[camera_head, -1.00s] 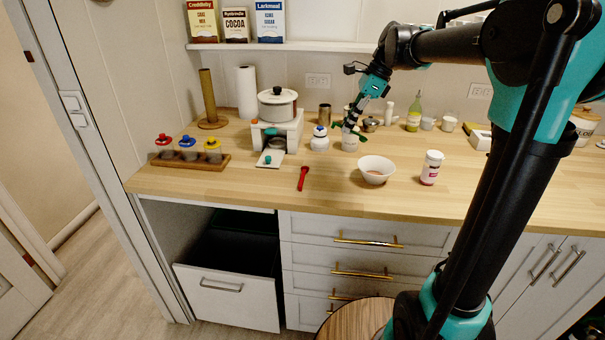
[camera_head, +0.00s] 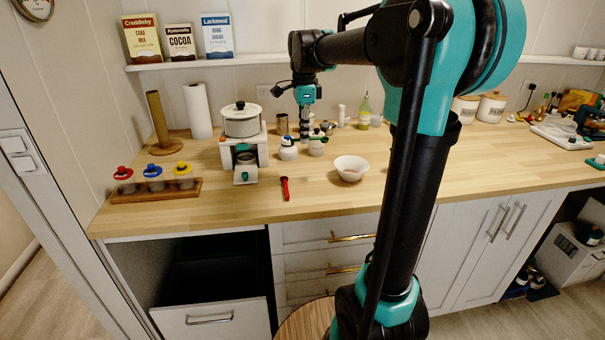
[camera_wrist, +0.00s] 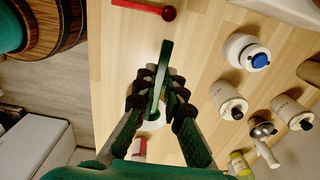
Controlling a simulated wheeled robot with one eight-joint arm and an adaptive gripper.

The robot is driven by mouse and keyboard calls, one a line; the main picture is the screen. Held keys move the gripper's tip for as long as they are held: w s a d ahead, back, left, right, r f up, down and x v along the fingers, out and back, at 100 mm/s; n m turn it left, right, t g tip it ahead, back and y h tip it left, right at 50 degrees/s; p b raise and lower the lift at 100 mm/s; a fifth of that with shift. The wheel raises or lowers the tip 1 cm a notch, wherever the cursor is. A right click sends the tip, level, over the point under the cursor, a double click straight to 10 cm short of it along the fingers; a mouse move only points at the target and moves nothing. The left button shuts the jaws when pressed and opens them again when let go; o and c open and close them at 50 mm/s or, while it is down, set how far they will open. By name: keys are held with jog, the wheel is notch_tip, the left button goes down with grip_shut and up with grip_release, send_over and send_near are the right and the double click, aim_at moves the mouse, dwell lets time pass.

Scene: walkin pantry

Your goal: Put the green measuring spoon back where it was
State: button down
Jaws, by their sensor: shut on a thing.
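My gripper (camera_head: 305,132) points down over the counter, near two small white jars at the back. In the wrist view its fingers (camera_wrist: 160,88) are shut on the green measuring spoon (camera_wrist: 164,62), whose green length sticks out past the fingertips. The spoon's other end is partly hidden between the fingers. In the head view only a small green part of the spoon (camera_head: 322,138) shows beside the gripper. A red measuring spoon (camera_head: 285,188) lies on the counter in front; it also shows in the wrist view (camera_wrist: 150,8).
A white bowl (camera_head: 351,163) stands right of the red spoon. A jar with a blue-topped lid (camera_head: 288,149) and another white jar (camera_head: 317,148) stand close to my gripper.

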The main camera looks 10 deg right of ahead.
aim_at(304, 181)
notch_tip(304, 181, down, 13)
jog(key=shift+f, duration=0.1)
dwell(0.3)
jog(key=c, duration=1.6)
grip_release()
jog(key=shift+f, duration=0.1)
notch_tip(304, 181, up, 12)
jog(key=shift+r, duration=0.15)
jog(key=shift+s, duration=0.1)
